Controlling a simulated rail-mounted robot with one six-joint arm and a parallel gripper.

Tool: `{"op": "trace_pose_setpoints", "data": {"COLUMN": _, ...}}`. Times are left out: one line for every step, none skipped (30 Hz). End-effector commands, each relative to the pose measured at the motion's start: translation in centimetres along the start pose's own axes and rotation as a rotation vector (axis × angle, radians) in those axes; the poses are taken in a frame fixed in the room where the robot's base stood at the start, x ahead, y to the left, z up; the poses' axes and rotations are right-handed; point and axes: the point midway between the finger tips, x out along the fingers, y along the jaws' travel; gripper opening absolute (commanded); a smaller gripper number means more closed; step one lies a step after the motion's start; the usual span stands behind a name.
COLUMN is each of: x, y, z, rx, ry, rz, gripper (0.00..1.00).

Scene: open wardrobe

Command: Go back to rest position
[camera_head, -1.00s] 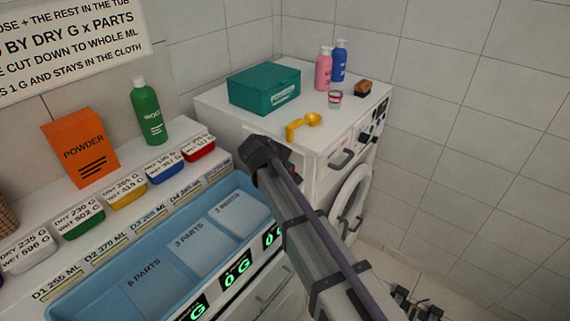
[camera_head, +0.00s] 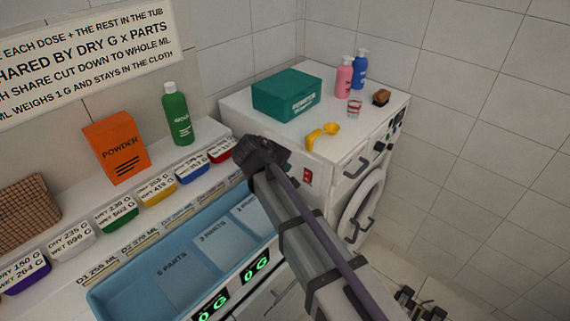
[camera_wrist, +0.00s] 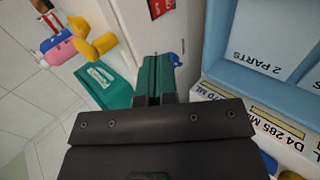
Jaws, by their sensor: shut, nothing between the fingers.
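My gripper (camera_wrist: 161,62) shows in the wrist view with its two narrow teal fingers together and nothing between them. In the head view my arm reaches up from the lower right, and its dark wrist end hangs in front of the gap between the blue tub and the washing machine (camera_head: 318,140). My gripper appears clear of everything in the wrist view.
A teal box (camera_head: 288,95), yellow scoop (camera_head: 322,134), small cup (camera_head: 354,106), brush (camera_head: 381,97) and pink (camera_head: 344,76) and blue (camera_head: 360,70) bottles stand on the machine. An orange powder box (camera_head: 117,148), green bottle (camera_head: 177,115), wicker basket (camera_head: 27,208) and several labelled containers line the shelf.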

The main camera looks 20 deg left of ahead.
Motion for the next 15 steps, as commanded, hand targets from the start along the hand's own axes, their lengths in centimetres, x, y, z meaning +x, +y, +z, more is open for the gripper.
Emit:
{"op": "trace_pose_setpoints", "data": {"x": 0.0, "y": 0.0, "z": 0.0, "rx": 0.0, "ry": 0.0, "rz": 0.0, "gripper": 0.0}}
{"op": "trace_pose_setpoints", "data": {"x": 0.0, "y": 0.0, "z": 0.0, "rx": 0.0, "ry": 0.0, "rz": 0.0, "gripper": 0.0}}
{"op": "trace_pose_setpoints", "data": {"x": 0.0, "y": 0.0, "z": 0.0, "rx": 0.0, "ry": 0.0, "rz": 0.0, "gripper": 0.0}}
{"op": "trace_pose_setpoints", "data": {"x": 0.0, "y": 0.0, "z": 0.0, "rx": 0.0, "ry": 0.0, "rz": 0.0, "gripper": 0.0}}
{"op": "trace_pose_setpoints", "data": {"x": 0.0, "y": 0.0, "z": 0.0, "rx": 0.001, "ry": 0.0, "rz": 0.0, "gripper": 0.0}}
{"op": "trace_pose_setpoints", "data": {"x": 0.0, "y": -0.1, "z": 0.1, "rx": 0.019, "ry": -0.006, "rz": -0.005, "gripper": 0.0}}
{"op": "trace_pose_setpoints", "data": {"x": 0.0, "y": -0.6, "z": 0.4, "rx": 0.045, "ry": -0.014, "rz": -0.031, "gripper": 0.0}}
{"op": "trace_pose_setpoints", "data": {"x": -0.2, "y": -1.3, "z": 1.0, "rx": 0.069, "ry": -0.02, "rz": -0.063, "gripper": 0.0}}
{"op": "trace_pose_setpoints", "data": {"x": -0.6, "y": -2.5, "z": 2.2, "rx": 0.106, "ry": -0.03, "rz": -0.117, "gripper": 0.0}}
{"op": "trace_pose_setpoints", "data": {"x": -0.7, "y": -3.4, "z": 3.8, "rx": 0.143, "ry": -0.045, "rz": -0.165, "gripper": 0.0}}
{"op": "trace_pose_setpoints", "data": {"x": -0.4, "y": -3.9, "z": 5.7, "rx": 0.192, "ry": -0.068, "rz": -0.218, "gripper": 0.0}}
{"op": "trace_pose_setpoints", "data": {"x": 0.3, "y": -4.2, "z": 8.7, "rx": 0.265, "ry": -0.106, "rz": -0.288, "gripper": 0.0}}
{"op": "trace_pose_setpoints", "data": {"x": 0.9, "y": -4.4, "z": 11.2, "rx": 0.326, "ry": -0.138, "rz": -0.342, "gripper": 0.0}}
{"op": "trace_pose_setpoints", "data": {"x": 1.5, "y": -4.5, "z": 13.8, "rx": 0.392, "ry": -0.17, "rz": -0.395, "gripper": 0.0}}
{"op": "trace_pose_setpoints", "data": {"x": 2.1, "y": -4.5, "z": 17.5, "rx": 0.483, "ry": -0.215, "rz": -0.465, "gripper": 0.0}}
